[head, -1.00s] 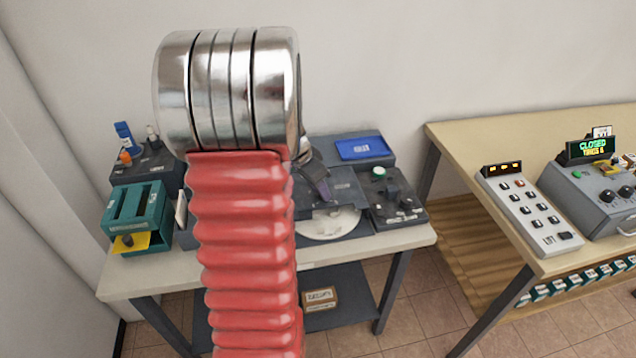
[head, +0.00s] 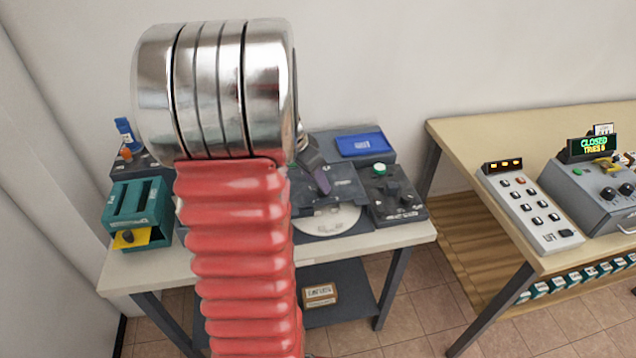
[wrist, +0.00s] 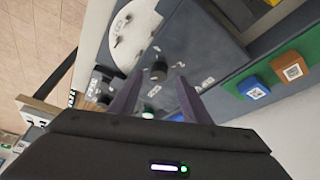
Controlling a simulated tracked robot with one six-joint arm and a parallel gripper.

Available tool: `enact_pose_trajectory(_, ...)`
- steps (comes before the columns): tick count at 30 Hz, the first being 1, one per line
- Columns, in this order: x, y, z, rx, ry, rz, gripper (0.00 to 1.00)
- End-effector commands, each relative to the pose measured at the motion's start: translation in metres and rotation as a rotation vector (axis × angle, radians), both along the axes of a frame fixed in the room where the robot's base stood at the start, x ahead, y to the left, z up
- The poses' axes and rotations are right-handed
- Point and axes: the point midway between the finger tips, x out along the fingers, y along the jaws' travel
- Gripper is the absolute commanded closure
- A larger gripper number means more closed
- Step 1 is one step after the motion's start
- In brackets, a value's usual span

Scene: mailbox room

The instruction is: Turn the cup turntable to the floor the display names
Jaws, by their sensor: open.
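A pale round disc (head: 322,220), apparently the turntable, sits in the dark console on the left table, partly hidden by my arm. In the wrist view the disc (wrist: 134,32) shows small dark marks. No cup can be made out for sure. My gripper (wrist: 156,92) is open, its two dark fingers apart, above the console. A black knob (wrist: 158,70) appears between and beyond the fingertips, apart from the disc. A lit display (head: 594,144) on the right desk reads "CLOSED" above a blurred line.
A keypad panel (head: 530,205) with a small amber display stands on the right desk. A control box (head: 392,192) with a green button is right of the disc. A blue tray (head: 362,146) lies behind. A teal box (head: 138,212) stands left. A gap separates both tables.

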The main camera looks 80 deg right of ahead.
Motion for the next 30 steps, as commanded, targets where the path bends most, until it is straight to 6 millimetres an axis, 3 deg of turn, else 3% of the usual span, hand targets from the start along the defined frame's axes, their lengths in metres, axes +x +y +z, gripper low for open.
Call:
enact_pose_trajectory(16,0.03,0.024,0.084,-0.002,-0.002,0.002,0.57)
enact_pose_trajectory(21,0.033,0.027,0.095,-0.001,-0.001,0.001,0.57)
enact_pose_trajectory(30,0.033,0.028,0.096,-0.001,-0.002,0.001,0.57)
